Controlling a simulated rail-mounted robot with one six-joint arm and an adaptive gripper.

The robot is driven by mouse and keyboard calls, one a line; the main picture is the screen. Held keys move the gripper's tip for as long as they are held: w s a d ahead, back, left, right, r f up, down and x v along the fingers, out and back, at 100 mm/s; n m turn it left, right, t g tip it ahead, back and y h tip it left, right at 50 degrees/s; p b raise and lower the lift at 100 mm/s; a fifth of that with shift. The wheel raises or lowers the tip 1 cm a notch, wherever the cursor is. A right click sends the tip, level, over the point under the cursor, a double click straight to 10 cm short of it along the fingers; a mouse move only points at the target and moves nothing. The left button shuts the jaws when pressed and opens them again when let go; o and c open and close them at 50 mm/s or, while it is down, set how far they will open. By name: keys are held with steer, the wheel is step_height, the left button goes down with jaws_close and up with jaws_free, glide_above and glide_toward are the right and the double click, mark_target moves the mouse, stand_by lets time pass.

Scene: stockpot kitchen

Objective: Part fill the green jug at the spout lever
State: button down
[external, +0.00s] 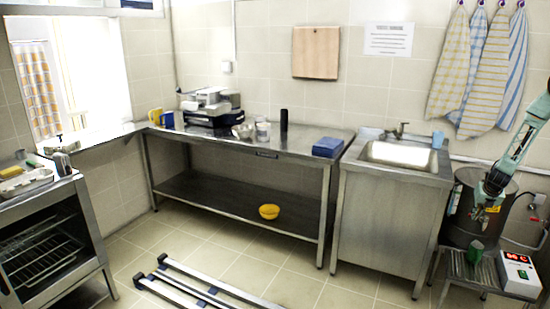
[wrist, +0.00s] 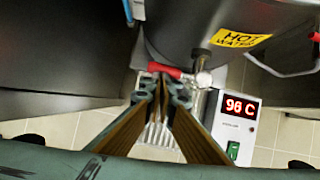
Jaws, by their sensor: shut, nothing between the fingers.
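The green jug (external: 476,251) stands on the slatted stand (external: 455,267) below the large dark pot (external: 464,205) in the external view. I cannot make out the jug in the wrist view. The red spout lever (wrist: 166,70) shows in the wrist view, joined to a metal tap (wrist: 201,80) on the pot. My gripper (external: 479,212) is shut and empty, in front of the pot and above the jug. In the wrist view my fingertips (wrist: 163,88) are close together right beside the lever; I cannot tell whether they touch it.
A white control box (external: 519,272) with a red display (wrist: 238,107) reading 96 C stands right of the jug. A yellow HOT WATER label (wrist: 240,38) is on the pot. A sink unit (external: 388,210) stands left of the pot. A blue cup (external: 437,140) stands by the sink.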

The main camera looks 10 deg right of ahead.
steer(key=shift+s+a+f, duration=0.1)
steer(key=shift+s+a, duration=0.05)
steer(key=shift+s, duration=0.05)
steer(key=s+a+r+b, duration=0.2)
steer(key=s+a+r, duration=0.3)
steer(key=r, duration=0.3)
steer(key=shift+s+r, duration=0.2)
steer(key=shift+s, duration=0.35)
stand_by(0.6)
stand_by(0.5)
